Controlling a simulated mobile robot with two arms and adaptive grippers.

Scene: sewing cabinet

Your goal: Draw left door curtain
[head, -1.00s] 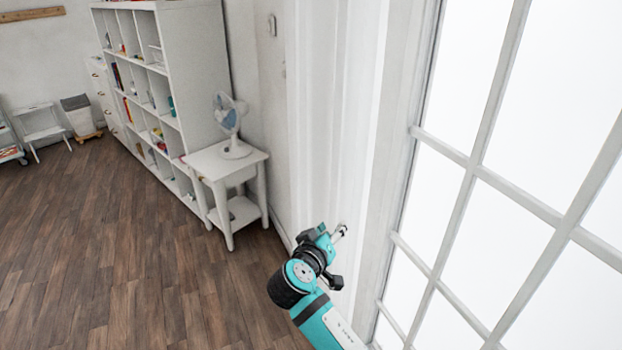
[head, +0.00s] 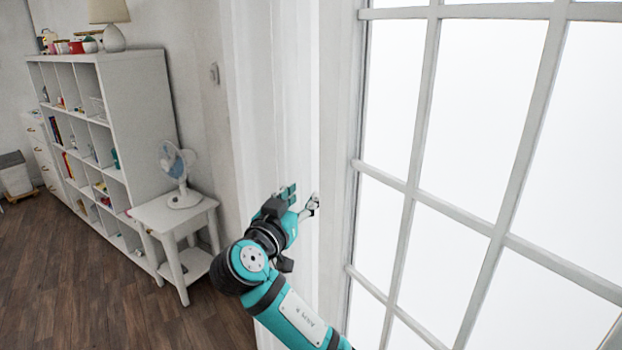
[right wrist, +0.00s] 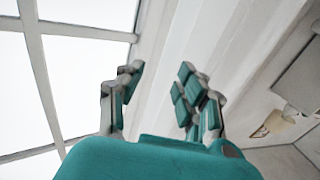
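The white door curtain (head: 265,90) hangs in folds at the left side of the glazed door (head: 460,130). It is gathered into a narrow vertical strip beside the door frame. My right gripper (head: 300,200) is in front of the curtain near its right edge. In the right wrist view its teal-padded fingers (right wrist: 158,98) are apart, with pale curtain cloth (right wrist: 165,60) showing in the gap. I cannot tell whether the fingers touch the cloth. My left gripper is not in view.
A small white side table (head: 172,212) with a fan (head: 180,172) stands left of the curtain. A white shelf unit (head: 140,110) stands behind it. Wooden floor (head: 90,285) is clear at lower left. The glass door fills the right side.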

